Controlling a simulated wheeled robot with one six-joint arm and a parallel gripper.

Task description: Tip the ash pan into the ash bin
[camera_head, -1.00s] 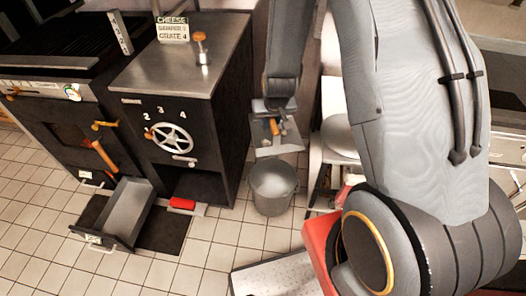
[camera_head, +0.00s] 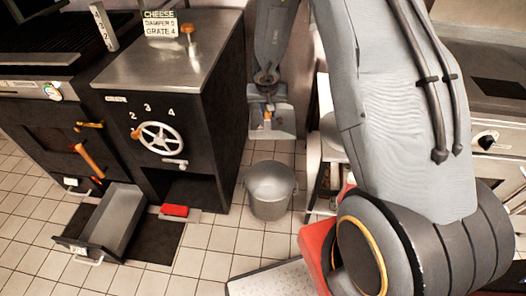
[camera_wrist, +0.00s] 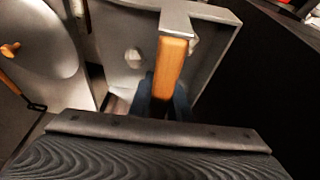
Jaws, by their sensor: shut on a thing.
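The ash pan (camera_head: 285,122), a shallow grey metal pan with a wooden handle, hangs from my gripper (camera_head: 266,98) above and behind the ash bin. In the wrist view the handle (camera_wrist: 172,68) runs out from between my gripper's dark fingers (camera_wrist: 163,100), which are shut on it. The pan's grey floor (camera_wrist: 115,40) shows beyond, with a small pale round spot whose nature I cannot tell. The ash bin (camera_head: 270,192), an open grey metal bucket, stands upright on the tiles below the pan, apart from it.
The dark stove (camera_head: 170,115) with a handwheel stands left of the bin. An open grey drawer (camera_head: 108,225) juts out low at the left, near a red object (camera_head: 175,211). A round-topped stool (camera_head: 332,135) stands close on the right.

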